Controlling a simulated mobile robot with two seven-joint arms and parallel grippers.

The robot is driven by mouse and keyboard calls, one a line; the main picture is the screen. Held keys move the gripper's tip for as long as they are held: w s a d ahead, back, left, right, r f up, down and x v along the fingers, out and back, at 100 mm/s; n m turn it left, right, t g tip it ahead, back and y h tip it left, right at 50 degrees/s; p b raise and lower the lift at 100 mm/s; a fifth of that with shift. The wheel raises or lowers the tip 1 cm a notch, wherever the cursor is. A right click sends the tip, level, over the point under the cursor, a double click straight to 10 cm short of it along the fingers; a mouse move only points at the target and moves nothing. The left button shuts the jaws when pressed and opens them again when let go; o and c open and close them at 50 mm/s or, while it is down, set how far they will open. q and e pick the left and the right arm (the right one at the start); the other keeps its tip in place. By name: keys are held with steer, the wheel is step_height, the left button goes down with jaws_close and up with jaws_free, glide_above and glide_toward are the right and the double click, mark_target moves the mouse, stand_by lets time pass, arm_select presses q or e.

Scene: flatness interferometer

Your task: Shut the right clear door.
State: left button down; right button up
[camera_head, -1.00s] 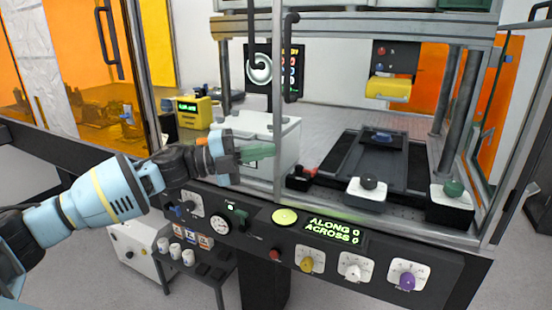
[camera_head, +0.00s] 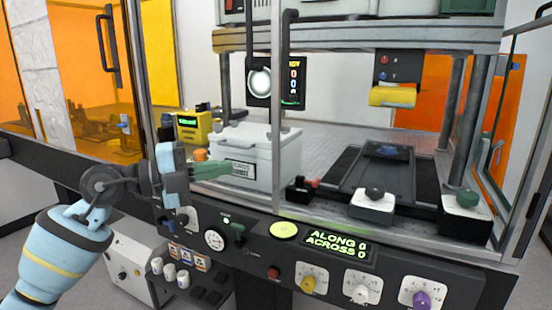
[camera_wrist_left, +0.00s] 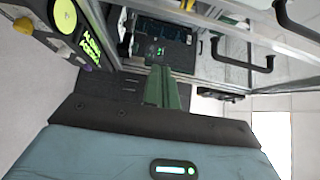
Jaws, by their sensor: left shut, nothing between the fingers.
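Upright black bar handles stand on either side of a thin metal post (camera_head: 277,165) at the machine's front. The right-hand handle (camera_head: 288,60) is just right of this post. A clear pane with a metal frame (camera_head: 513,190) shows at the far right. Which pane each handle belongs to, and how far the right clear door is open, I cannot tell. My left gripper (camera_head: 212,170) is shut and empty, left of and below the handles, apart from them. Its green fingers also show in the left wrist view (camera_wrist_left: 161,88), with dark handles at upper right. My right gripper is not in view.
A control panel with knobs and a green display (camera_head: 337,243) runs below the opening. Inside are a white box (camera_head: 265,155), a black stage (camera_head: 375,180) and knobbed blocks. An orange door (camera_head: 75,70) stands at the left.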

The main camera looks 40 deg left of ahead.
arm_select(q)
steer(key=shift+w, duration=0.1)
steer(key=shift+w+a+p+x, duration=0.2)
steer(key=shift+a+p+x, duration=0.2)
steer(key=shift+x, duration=1.75)
steer(key=shift+w+a+p+x, duration=0.25)
steer(key=shift+a+p+x, duration=0.1)
steer(key=shift+x, duration=1.75)
steer(key=shift+w+a+p+x, duration=0.2)
steer(key=shift+a+p+x, duration=0.15)
steer(key=shift+x, duration=1.8)
